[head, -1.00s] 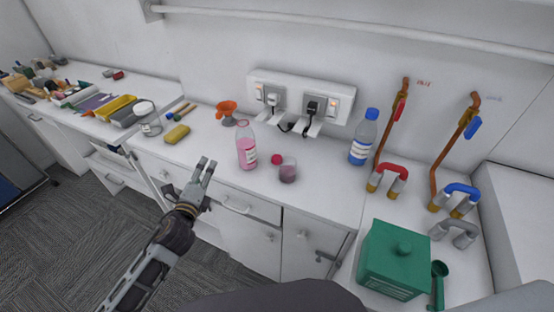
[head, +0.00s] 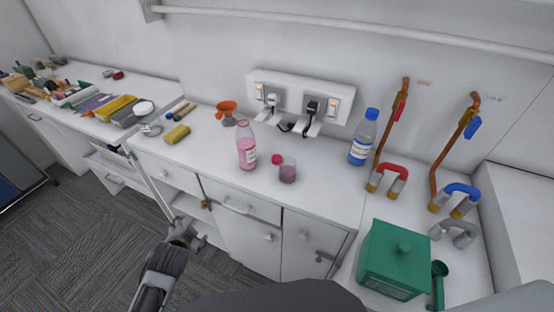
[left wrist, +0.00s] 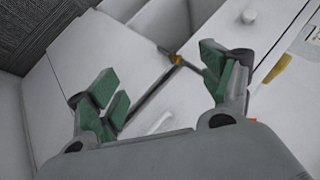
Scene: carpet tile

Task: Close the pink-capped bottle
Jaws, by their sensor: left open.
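The clear bottle (head: 246,153) with pink liquid and a white label stands upright on the counter in the head view, its top uncapped. A round pinkish-red cap (head: 277,159) lies on the counter just right of it. My left gripper (head: 188,232) is low in front of the cabinets, below the counter edge and well apart from bottle and cap. The left wrist view shows the left gripper (left wrist: 162,88) open and empty, its green-padded fingers spread before the white cabinet fronts. Neither bottle nor cap shows there. My right gripper is not in view.
An orange funnel (head: 227,112), a yellow sponge (head: 177,134), a blue-capped bottle (head: 362,140) and a green box (head: 393,260) stand around. The counter in front of the pink bottle is clear.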

